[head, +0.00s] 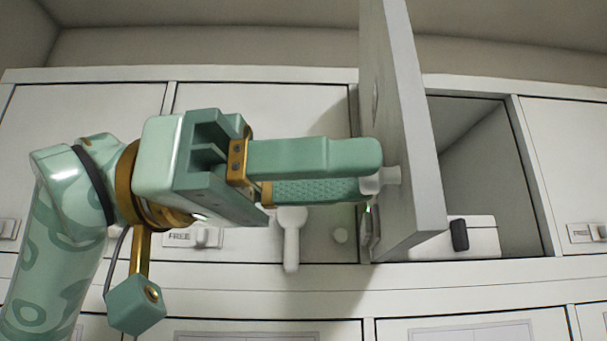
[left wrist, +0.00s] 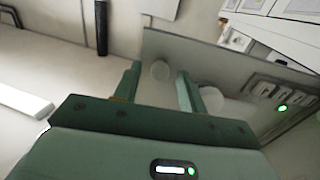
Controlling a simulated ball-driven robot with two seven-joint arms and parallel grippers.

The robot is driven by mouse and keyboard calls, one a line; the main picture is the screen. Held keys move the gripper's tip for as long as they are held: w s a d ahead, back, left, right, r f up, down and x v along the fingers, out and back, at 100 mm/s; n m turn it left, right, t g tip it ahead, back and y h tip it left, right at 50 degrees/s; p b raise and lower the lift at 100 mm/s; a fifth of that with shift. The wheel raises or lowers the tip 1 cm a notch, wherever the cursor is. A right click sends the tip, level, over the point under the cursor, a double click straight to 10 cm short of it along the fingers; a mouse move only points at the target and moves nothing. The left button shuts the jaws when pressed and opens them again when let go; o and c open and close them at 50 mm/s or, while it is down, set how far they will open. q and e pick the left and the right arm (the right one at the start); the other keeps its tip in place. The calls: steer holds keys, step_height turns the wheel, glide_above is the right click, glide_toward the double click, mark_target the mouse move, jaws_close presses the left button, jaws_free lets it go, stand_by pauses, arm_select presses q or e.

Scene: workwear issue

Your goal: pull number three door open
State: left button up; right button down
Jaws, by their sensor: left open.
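A pale grey locker door (head: 405,130) stands swung well out from the row, seen nearly edge-on, with its compartment (head: 480,150) open to the right. No number is legible on it. A pale knob (head: 388,178) shows at the door, by the fingertips. My left gripper (head: 371,172) is at the door's left face, its green fingers pointing right. In the left wrist view the gripper (left wrist: 157,80) is open, with a round pale knob (left wrist: 160,70) between or just beyond the fingers and the door panel (left wrist: 225,60) behind. Contact cannot be told. My right gripper is not in view.
A white box with a black handle (head: 475,238) sits low in the open compartment. Shut doors with labels stand left (head: 80,125) and right (head: 570,160). A pale handle (head: 291,238) hangs below my left gripper. More doors (head: 475,328) lie beneath.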

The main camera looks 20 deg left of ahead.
arm_select(q)
steer(key=b+v, duration=0.2)
steer(key=v, duration=1.4)
steer(key=shift+a+b, duration=0.25)
steer(key=shift+b, duration=0.15)
